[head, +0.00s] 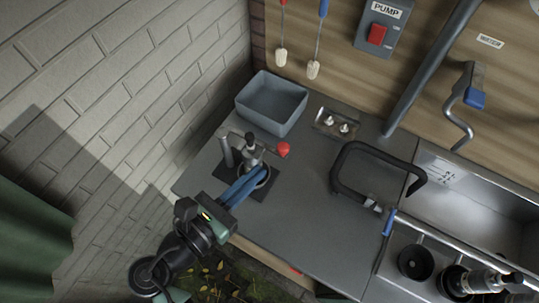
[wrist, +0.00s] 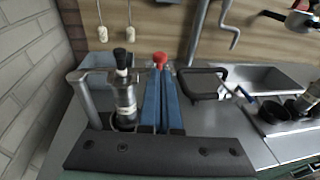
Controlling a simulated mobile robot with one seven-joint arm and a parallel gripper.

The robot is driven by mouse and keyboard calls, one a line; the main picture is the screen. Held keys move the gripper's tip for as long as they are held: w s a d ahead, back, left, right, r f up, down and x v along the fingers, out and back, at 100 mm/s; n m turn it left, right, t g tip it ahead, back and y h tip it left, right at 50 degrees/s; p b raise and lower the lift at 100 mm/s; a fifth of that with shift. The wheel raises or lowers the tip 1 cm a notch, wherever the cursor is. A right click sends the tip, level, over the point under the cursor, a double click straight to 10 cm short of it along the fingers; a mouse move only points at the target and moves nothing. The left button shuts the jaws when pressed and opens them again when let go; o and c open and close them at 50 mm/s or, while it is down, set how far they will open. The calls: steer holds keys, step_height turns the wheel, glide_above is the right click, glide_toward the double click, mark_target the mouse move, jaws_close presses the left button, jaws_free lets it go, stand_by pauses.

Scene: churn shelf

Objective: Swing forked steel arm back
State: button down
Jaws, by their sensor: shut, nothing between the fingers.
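A small steel press-like fixture stands on a dark base plate (head: 232,180) at the left of the grey worktop. Its steel post (wrist: 86,104) carries the forked steel arm (wrist: 101,74), which reaches across to the neck of a steel cylinder (wrist: 125,98) with a black knob (wrist: 123,58). The cylinder's black knob also shows in the head view (head: 249,138). A red ball knob (head: 283,149) sits to the right. My gripper (head: 256,175) has its blue fingers shut and empty, close beside the cylinder. In the wrist view the fingers partly hide the area below the red knob.
A grey bin (head: 271,102) stands behind the fixture. A small tray (head: 336,125) with two metal pieces lies to its right. A black looped handle (head: 378,147) and a sink (head: 475,190) are farther right. The front middle worktop (head: 315,220) is clear. A brick wall bounds the left.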

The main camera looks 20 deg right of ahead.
mark_target(279, 151)
steer(key=shift+p+x, duration=0.35)
steer(key=shift+x, duration=2.3)
